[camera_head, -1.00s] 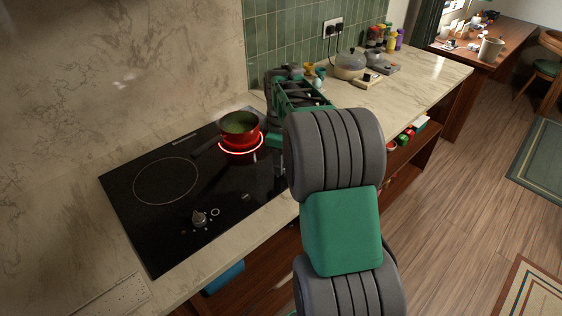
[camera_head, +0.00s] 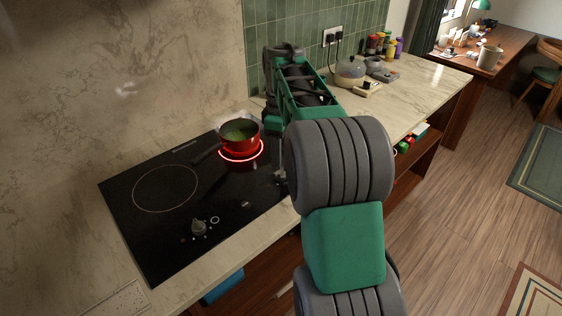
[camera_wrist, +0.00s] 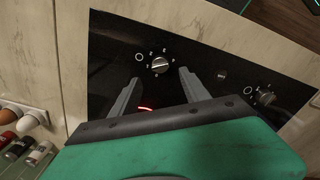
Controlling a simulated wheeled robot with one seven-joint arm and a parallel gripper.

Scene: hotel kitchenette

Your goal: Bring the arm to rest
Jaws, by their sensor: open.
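My arm (camera_head: 345,245) reaches across the picture in the head view, with its far part bent up near the green tiles. My gripper (camera_wrist: 158,88) shows in the wrist view, with two grey fingers spread apart and nothing between them. It is above the black cooktop (camera_wrist: 115,60). A round knob (camera_wrist: 160,64) appears just past the fingertips, with no visible contact. In the head view the fingers are mostly hidden by my arm.
A red pot (camera_head: 240,139) sits on the glowing ring of the cooktop (camera_head: 150,235), close to my arm. Another knob (camera_head: 198,227) is at the front. A lidded pot (camera_head: 350,73) and several bottles stand farther along the counter (camera_head: 420,80). Eggs (camera_wrist: 22,118) show in the wrist view.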

